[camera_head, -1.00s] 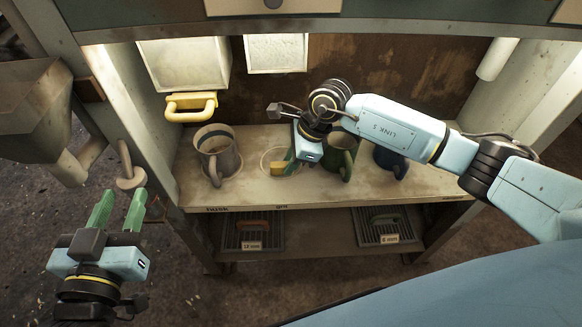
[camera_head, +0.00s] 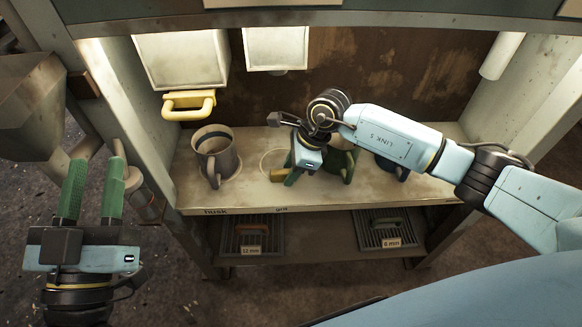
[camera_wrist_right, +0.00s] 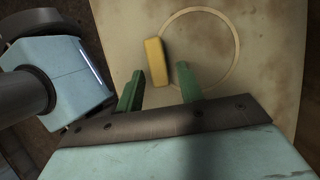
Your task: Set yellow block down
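The yellow block (camera_head: 279,175) is on the pale shelf, at the edge of a drawn circle. In the right wrist view the yellow block (camera_wrist_right: 155,62) lies just beyond and between the green fingertips, apart from the right finger; contact with the left one is unclear. My right gripper (camera_wrist_right: 160,76) is open there. In the head view the right gripper (camera_head: 289,169) points down at the shelf and partly hides the block. My left gripper (camera_head: 94,172) is open and empty, pointing up, left of the shelf unit.
A grey mug (camera_head: 216,160) stands left of the circle (camera_head: 270,160). A green mug (camera_head: 340,160) stands close right of the right gripper, with a dark blue mug (camera_head: 392,168) beyond. A yellow handle (camera_head: 188,104) juts out above. Two labelled trays (camera_head: 252,237) (camera_head: 390,229) sit on the lower shelf.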

